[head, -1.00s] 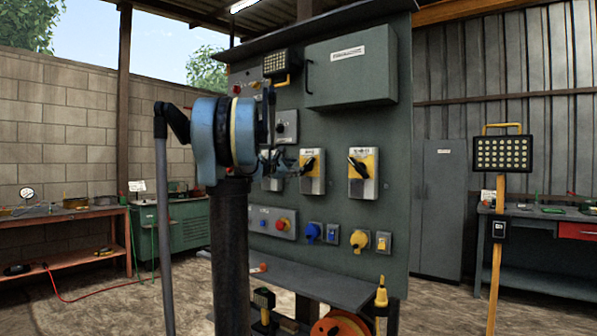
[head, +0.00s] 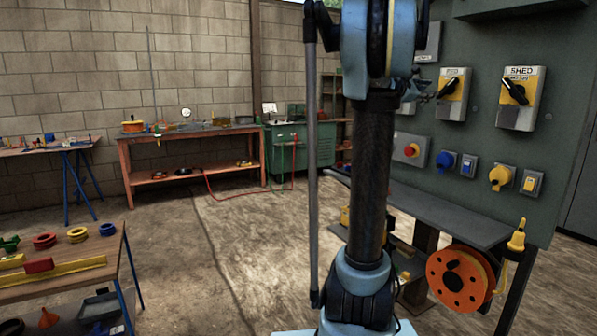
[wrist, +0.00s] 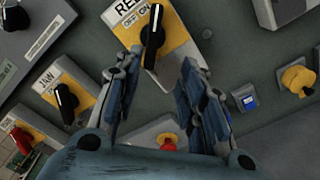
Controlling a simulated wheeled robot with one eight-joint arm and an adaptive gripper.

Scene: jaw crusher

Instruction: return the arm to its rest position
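My arm stands upright in the right half of the head view, its upper part bent over toward the grey-green switch panel (head: 560,195). My gripper (head: 425,88) is small there, beside a yellow-plated rotary switch (head: 452,97) and partly hidden by my arm. In the wrist view my gripper (wrist: 162,65) has its two fingers spread, with nothing between them. A switch whose label starts with "RE" (wrist: 170,55) is just beyond the fingertips. Its black knob (wrist: 153,30) appears clear of both fingers. A switch marked "JAW" (wrist: 62,95) is to the left.
A switch marked "SHED" (head: 520,95), plugs and an orange cable reel (head: 460,280) are at the right. A grey shelf (head: 450,215) juts out below the panel. A wooden workbench (head: 190,135) stands behind, a table with tape rolls (head: 60,275) at left. The floor between is open.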

